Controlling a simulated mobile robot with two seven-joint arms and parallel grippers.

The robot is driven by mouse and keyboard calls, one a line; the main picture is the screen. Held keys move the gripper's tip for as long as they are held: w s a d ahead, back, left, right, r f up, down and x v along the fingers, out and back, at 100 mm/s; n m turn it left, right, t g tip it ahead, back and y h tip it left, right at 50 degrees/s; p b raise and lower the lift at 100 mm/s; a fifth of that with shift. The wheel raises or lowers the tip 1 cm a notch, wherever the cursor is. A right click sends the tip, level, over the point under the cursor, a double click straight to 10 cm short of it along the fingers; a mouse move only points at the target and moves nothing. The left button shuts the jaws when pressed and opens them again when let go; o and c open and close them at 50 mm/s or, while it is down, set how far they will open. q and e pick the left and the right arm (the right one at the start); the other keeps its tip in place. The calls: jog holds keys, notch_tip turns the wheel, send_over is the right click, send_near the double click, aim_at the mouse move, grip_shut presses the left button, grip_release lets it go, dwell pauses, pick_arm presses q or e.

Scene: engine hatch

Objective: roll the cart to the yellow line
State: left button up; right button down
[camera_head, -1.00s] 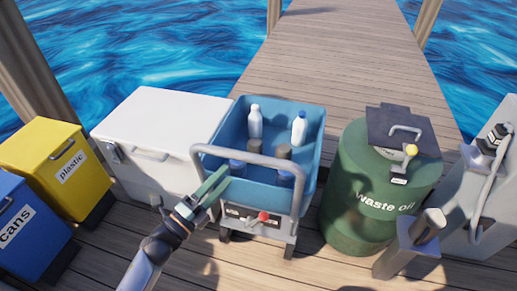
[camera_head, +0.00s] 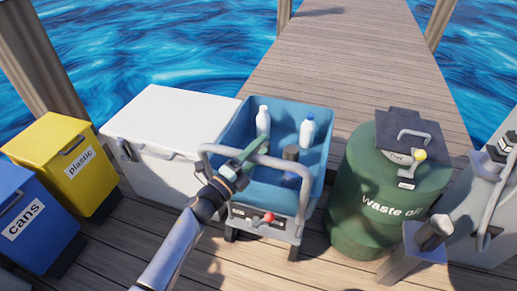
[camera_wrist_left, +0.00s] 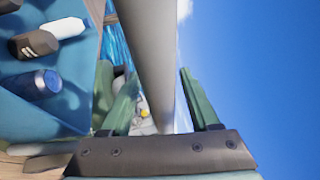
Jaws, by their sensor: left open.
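The cart has a blue tub (camera_head: 232,135) on a grey base, with a grey tube handle (camera_head: 290,164) along its near side. My left gripper (camera_head: 254,150) is at the left part of the handle's top bar. In the left wrist view the handle bar (camera_wrist_left: 150,50) runs between the green fingers of my open left gripper (camera_wrist_left: 160,98), with a gap seen on the right side. A red knob (camera_head: 269,217) is on the cart's front panel. The yellow line cannot be seen in these frames. My right gripper is out of view.
A white chest (camera_head: 172,115) stands close on the left, a green waste oil drum (camera_head: 388,190) on the right. Yellow (camera_head: 63,150) and blue bins stand farther left. Open dock (camera_head: 340,50) lies behind.

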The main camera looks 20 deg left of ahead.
pick_arm(q)
jog(key=shift+c, duration=0.4)
grip_shut()
dwell(0.9)
